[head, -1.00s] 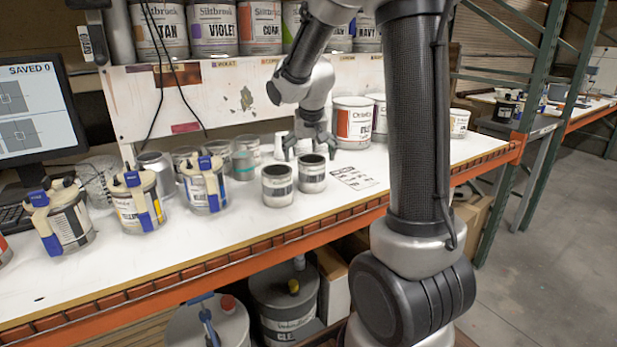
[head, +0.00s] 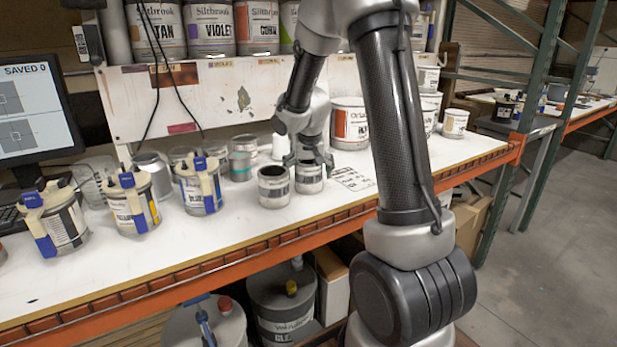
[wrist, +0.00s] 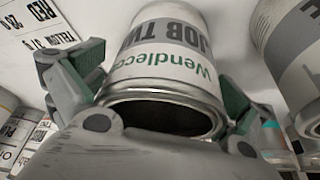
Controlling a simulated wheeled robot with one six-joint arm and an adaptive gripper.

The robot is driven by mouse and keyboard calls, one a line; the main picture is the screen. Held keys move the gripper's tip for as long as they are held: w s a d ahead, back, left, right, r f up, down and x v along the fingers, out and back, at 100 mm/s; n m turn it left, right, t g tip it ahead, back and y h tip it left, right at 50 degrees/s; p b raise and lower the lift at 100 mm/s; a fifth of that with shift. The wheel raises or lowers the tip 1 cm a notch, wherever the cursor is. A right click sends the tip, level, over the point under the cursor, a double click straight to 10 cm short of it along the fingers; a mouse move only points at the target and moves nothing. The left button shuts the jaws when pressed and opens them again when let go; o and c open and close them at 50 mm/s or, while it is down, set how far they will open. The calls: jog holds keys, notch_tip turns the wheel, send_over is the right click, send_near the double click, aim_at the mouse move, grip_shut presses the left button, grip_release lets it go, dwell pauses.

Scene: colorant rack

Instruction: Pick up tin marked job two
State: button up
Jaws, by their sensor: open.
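The tin marked job two (wrist: 160,62) shows in the wrist view, its label reading "JOB TW" and "Wendleco" upside down, with an open, dark top. In the head view it is the right one of two small grey tins (head: 309,180). My gripper (head: 308,165) is over this tin, pointing down. In the wrist view my open gripper (wrist: 155,95) has one finger on each side of the tin, with the tin between them. I cannot tell whether either finger touches it. The second small tin (head: 274,187) stands close on the left, and shows at the right edge of the wrist view (wrist: 292,60).
A printed sheet (head: 354,178) lies right of the tins. A large white tin (head: 349,124) stands behind. Clamped tins (head: 199,186) and a monitor (head: 36,108) are on the left. The bench's front edge (head: 250,248) is orange. Bare bench lies in front of the tins.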

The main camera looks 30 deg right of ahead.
jog(key=c, duration=0.9)
